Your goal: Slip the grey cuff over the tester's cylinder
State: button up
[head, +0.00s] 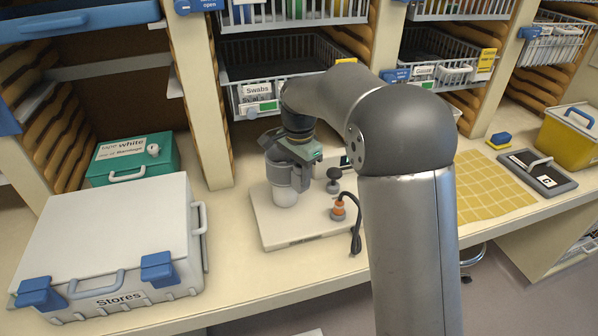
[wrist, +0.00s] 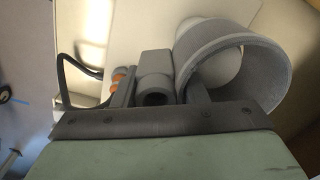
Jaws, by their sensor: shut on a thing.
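The grey cuff (wrist: 188,50) is an open ring in the wrist view, with a grey block (wrist: 155,75) beside it. My gripper (wrist: 160,95) is shut on the cuff at its block side. In the head view my gripper (head: 303,160) holds the cuff (head: 275,174) above the tester's pale base plate (head: 275,232). The tester's white cylinder (head: 285,197) shows just below the cuff. In the wrist view the white cylinder (wrist: 212,34) shows past the ring's rim and partly through its opening. I cannot tell whether the cuff is around its end.
A white Stores case (head: 110,240) is at left. A wire basket (head: 290,75) hangs behind. Bare counter lies in front of the plate.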

jog(key=shift+r+p, duration=0.45)
jog(key=shift+r, duration=0.3)
jog(key=o, duration=1.2)
jog(key=shift+c, duration=0.2)
notch_tip(320, 180, up, 16)
jog(key=r+b, duration=0.1)
jog(key=s+d+f+n, duration=0.45)
jog(key=s+d, duration=0.35)
jog(key=s, duration=0.4)
jog(key=s+d+f+n, duration=0.2)
jog(key=s+d+f, duration=0.1)
jog(key=s+f, duration=0.4)
jog(key=s+d+f+n, duration=0.3)
jog(key=s+f, duration=0.4)
jog(key=s, duration=0.5)
jog(key=shift+s+t, duration=0.2)
jog(key=shift+t, duration=0.2)
